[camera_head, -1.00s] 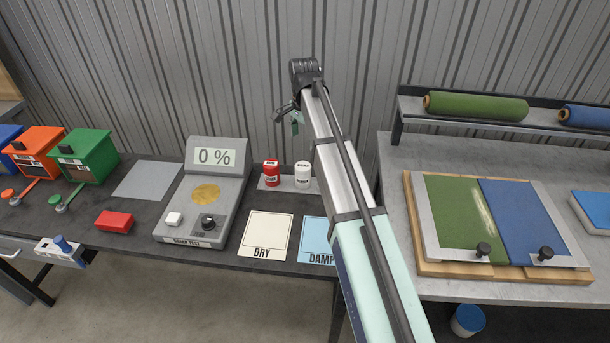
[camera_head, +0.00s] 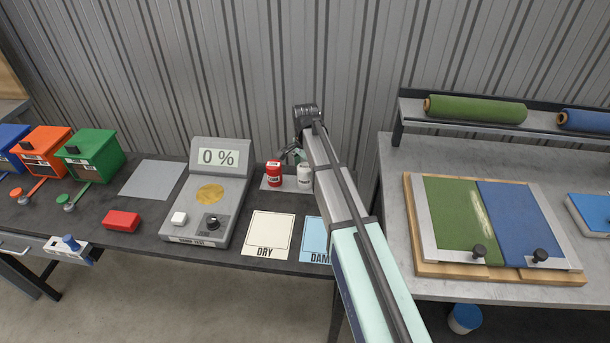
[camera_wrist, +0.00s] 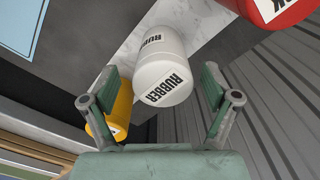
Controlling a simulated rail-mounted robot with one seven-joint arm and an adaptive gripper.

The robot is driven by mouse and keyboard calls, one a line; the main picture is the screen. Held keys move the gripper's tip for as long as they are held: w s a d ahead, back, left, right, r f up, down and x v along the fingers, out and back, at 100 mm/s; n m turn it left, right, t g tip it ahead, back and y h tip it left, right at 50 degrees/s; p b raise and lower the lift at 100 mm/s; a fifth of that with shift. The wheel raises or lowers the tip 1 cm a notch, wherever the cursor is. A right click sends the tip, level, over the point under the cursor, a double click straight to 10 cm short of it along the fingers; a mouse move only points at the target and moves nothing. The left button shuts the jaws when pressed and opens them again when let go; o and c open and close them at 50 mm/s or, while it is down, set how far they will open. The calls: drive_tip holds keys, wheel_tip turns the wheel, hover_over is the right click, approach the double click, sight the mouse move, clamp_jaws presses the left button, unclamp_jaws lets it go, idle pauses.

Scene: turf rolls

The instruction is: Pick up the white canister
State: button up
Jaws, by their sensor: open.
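The white canister (camera_head: 304,176), labelled RUBBER, stands on a small light plate beside the red canister (camera_head: 273,174). My arm hides part of its right side in the head view. In the wrist view the white canister (camera_wrist: 164,66) lies between and just ahead of my open fingers. My gripper (camera_wrist: 160,92) is empty, with a finger on either side of the canister; I cannot tell whether either one touches it. In the head view my gripper (camera_head: 294,153) is behind and above the canisters, largely hidden by my arm.
The red canister (camera_wrist: 272,8) is close to the right finger's side. A yellow canister (camera_wrist: 120,112) shows behind the left finger. The corrugated wall (camera_head: 250,70) is close behind. The damp tester (camera_head: 235,195) and the DRY card (camera_head: 268,232) are to the left and in front.

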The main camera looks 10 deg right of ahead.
sight(305, 176)
drive_tip(key=shift+w+f+p, duration=0.15)
drive_tip(key=shift+f+p, duration=0.5)
drive_tip(key=shift+f, duration=1.35)
drive_tip(key=c, duration=1.4)
drive_tip(key=shift+r, duration=0.15)
